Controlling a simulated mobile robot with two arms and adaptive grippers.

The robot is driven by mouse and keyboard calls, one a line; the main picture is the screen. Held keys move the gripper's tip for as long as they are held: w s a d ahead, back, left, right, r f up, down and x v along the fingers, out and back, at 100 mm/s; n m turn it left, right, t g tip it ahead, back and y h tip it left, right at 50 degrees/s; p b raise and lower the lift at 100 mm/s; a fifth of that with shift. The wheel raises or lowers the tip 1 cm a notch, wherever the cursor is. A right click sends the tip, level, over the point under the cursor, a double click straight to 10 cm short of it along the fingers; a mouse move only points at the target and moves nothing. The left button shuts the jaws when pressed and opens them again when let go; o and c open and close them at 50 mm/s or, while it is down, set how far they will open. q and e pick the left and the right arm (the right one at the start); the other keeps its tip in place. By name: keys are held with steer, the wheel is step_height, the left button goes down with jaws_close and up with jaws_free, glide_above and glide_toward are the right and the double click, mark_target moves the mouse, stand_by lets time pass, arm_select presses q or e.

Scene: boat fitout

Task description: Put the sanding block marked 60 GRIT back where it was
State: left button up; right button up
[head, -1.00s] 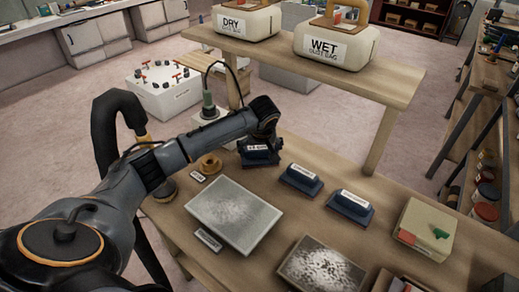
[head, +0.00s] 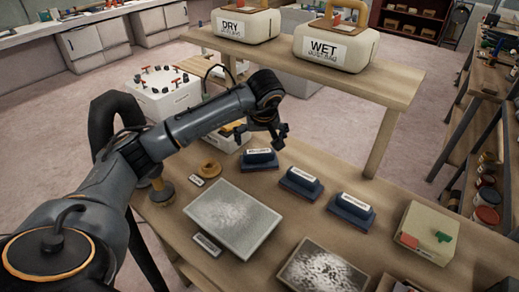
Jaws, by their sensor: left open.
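Three dark blue sanding blocks with white labels lie in a slanting row on the wooden workbench: a left block (head: 260,160), a middle block (head: 301,182) and a right block (head: 351,209). The labels are too small to read, so I cannot tell which is 60 GRIT. My left gripper (head: 281,141) is open and empty, above and just behind the left block, apart from it. My right gripper is not in view.
A whitish, dusty panel (head: 232,220) and a speckled panel (head: 322,270) lie in front of the blocks. A tan box (head: 426,232) stands at right. A raised shelf (head: 310,70) behind holds the DRY bag (head: 245,25) and WET bag (head: 336,46).

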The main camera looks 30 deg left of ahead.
arm_select(q)
steer(key=shift+v, duration=1.35)
